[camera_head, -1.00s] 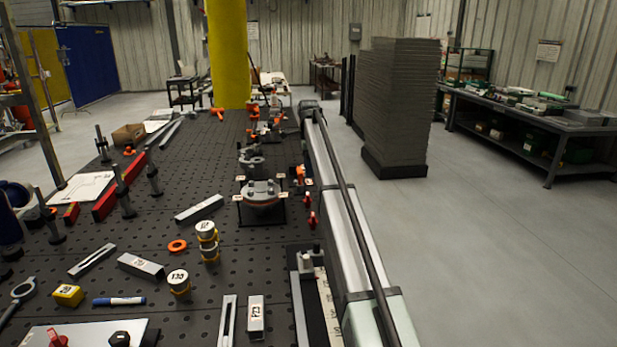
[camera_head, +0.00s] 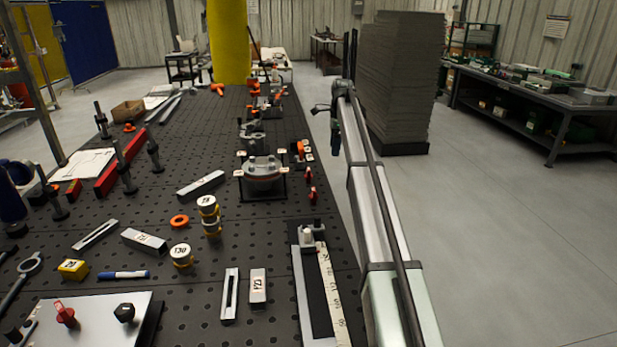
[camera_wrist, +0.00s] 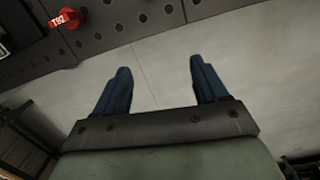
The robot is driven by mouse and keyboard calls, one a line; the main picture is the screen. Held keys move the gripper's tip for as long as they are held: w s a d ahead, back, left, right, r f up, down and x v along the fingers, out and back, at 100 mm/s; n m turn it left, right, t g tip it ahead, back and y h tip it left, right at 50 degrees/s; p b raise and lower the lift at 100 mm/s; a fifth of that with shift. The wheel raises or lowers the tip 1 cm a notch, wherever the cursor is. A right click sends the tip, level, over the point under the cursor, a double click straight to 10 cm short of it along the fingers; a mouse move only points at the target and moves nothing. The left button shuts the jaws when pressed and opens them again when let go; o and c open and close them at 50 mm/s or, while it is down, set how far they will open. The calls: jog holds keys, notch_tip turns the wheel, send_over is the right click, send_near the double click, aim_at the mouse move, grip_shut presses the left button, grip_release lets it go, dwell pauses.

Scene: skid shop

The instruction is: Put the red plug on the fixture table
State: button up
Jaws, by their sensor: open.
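A red plug-like piece with a tag (camera_head: 64,314) stands on a pale plate at the bottom left of the head view. Two small red pieces, one (camera_head: 307,175) behind the other (camera_head: 312,195), sit near the right edge of the dark perforated fixture table (camera_head: 240,282). In the wrist view, a round red piece with a label reading T92 (camera_wrist: 68,17) lies on the table at the top left. I cannot tell which is the task's plug. My gripper (camera_wrist: 158,75) is open and empty, its blue fingers beyond the table's edge, over the floor. It also shows in the head view (camera_head: 335,138).
A clamped fixture (camera_head: 263,173) stands on the table near its right edge. Yellow labelled cylinders (camera_head: 181,256), metal bars (camera_head: 201,184) and red blocks lie around it. A tall grey stack (camera_head: 398,80) stands on the floor behind my arm. Open floor lies to the right.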

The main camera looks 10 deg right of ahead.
jog(key=y, duration=0.1)
jog(key=n+y, duration=0.1)
jog(key=y, duration=0.2)
send_near(309, 175)
jog(key=f, duration=0.1)
jog(key=w+a+f, duration=0.1)
jog(key=f, duration=0.1)
jog(key=w+a+f, duration=0.1)
jog(key=f, duration=0.1)
jog(key=shift+f, duration=0.15)
jog(key=shift+h, duration=0.3)
jog(key=shift+x, duration=2.6)
jog(key=shift+a, duration=0.1)
jog(key=shift+c, duration=0.3)
jog(key=c, duration=1.1)
notch_tip(309, 175, up, 10)
jog(key=shift+r, duration=0.1)
